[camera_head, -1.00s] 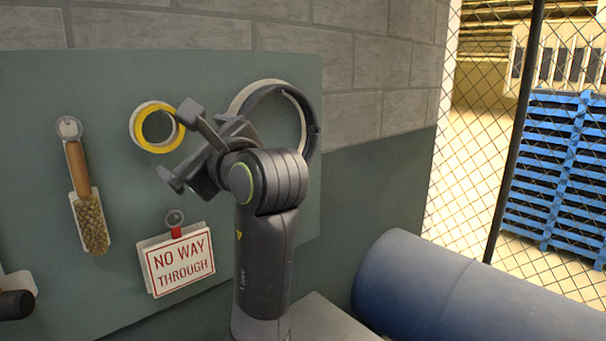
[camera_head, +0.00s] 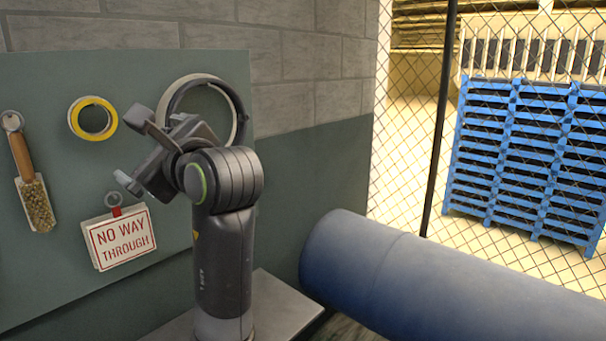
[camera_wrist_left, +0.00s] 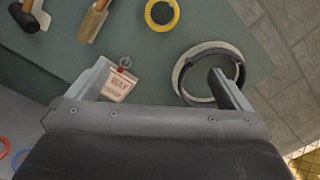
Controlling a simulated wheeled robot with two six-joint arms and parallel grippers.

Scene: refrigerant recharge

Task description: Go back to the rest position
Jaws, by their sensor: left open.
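My left gripper (camera_head: 134,148) is raised in front of the green tool board (camera_head: 75,275), its jaws apart and nothing between them. In the left wrist view its two fingers (camera_wrist_left: 165,90) stand wide apart, with the board beyond. The left fingertips appear near the sign and the black ring in that view, but I cannot tell that they touch anything. My right gripper is in neither view.
On the board hang a brush (camera_head: 32,185), a yellow tape roll (camera_head: 92,118), a "NO WAY THROUGH" sign (camera_head: 121,238) and a black ring-shaped item (camera_head: 240,105). A blue cylinder (camera_head: 400,270) lies at right. Behind a mesh fence stand blue pallets (camera_head: 525,160).

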